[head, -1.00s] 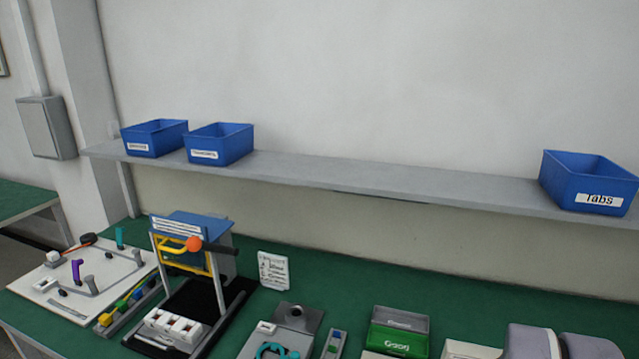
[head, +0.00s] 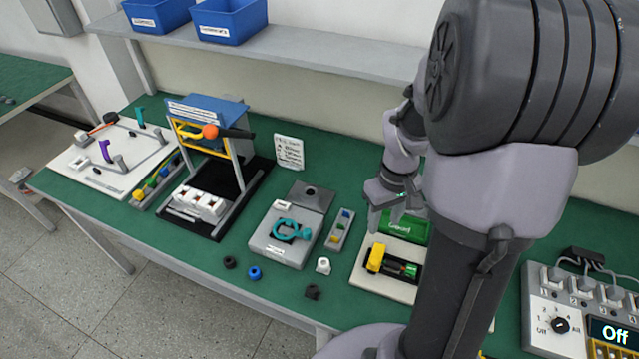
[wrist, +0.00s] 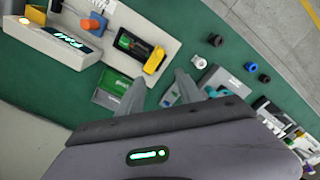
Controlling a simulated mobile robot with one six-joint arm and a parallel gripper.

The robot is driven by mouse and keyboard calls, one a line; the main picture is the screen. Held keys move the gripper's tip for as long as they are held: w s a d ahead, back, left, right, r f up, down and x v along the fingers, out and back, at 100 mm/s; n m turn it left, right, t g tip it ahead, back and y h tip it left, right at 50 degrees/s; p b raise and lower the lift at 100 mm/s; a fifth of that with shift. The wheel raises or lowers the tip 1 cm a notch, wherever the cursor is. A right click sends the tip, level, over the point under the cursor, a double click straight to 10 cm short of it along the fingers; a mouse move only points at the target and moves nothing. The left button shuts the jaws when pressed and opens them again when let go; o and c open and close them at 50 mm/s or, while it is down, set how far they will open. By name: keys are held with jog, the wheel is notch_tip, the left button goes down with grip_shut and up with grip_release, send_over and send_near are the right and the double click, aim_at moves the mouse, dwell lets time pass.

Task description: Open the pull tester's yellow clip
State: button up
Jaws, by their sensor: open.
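A yellow clip (head: 376,258) stands at the left end of a black holder (head: 398,268) with a green part in it. Both are on a beige board (head: 372,280). The wrist view shows the yellow clip (wrist: 154,60) beyond my fingertips and apart from them; I cannot tell whether it is open. A grey unit (wrist: 50,38) with lit lettering, which seems to read PULL, is beside the board. My gripper (wrist: 160,88) is open and empty. In the head view my gripper (head: 385,208) hangs over the bench behind the clip. My arm hides the board's right part.
A green box (head: 403,228) stands just behind the board, close under my gripper. A grey fixture with a teal ring (head: 290,231) and a slim tray (head: 340,230) are to the left. Small loose parts (head: 254,272) lie near the front edge. A numbered knob panel (head: 560,305) is at right.

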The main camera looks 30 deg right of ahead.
aim_at(375, 262)
jog(key=f+b, duration=0.2)
jog(key=f, duration=0.3)
jog(key=f+b, duration=0.2)
jog(key=f, duration=0.4)
jog(key=f+b, duration=0.2)
jog(key=f, duration=0.4)
jog(key=shift+s+a+f, duration=0.1)
jog(key=shift+s+f, duration=0.1)
jog(key=shift+s, duration=0.15)
grip_shut()
dwell(0.5)
